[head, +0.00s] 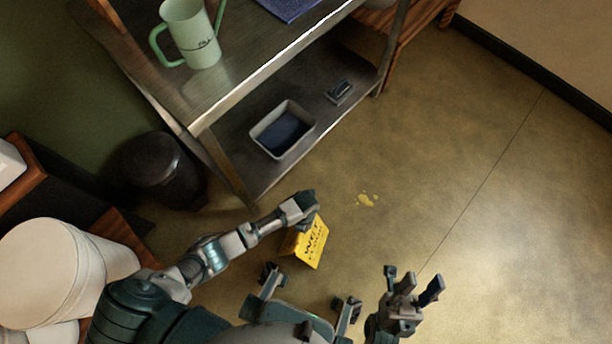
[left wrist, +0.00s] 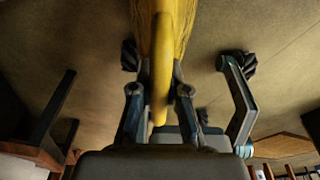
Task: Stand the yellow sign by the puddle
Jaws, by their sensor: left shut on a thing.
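The yellow sign (head: 308,243) with dark "WET" lettering hangs tilted below my left gripper (head: 304,203) in the head view. In the left wrist view the yellow sign (left wrist: 160,60) runs between the two fingers of my left gripper (left wrist: 160,85), which is shut on its upper edge. I cannot tell whether the sign touches the floor. The puddle (head: 367,200) is a small yellowish splash on the floor, to the right of the sign and apart from it. My right gripper (head: 412,287) is at the lower right, its fingers spread apart and empty.
A metal shelf (head: 250,190) stands behind, with a green watering can (head: 192,38) on top and a grey tub (head: 283,130) on its lower level. A black bin (head: 160,170) and a white bucket (head: 62,270) are at the left. The floor right of the puddle is clear.

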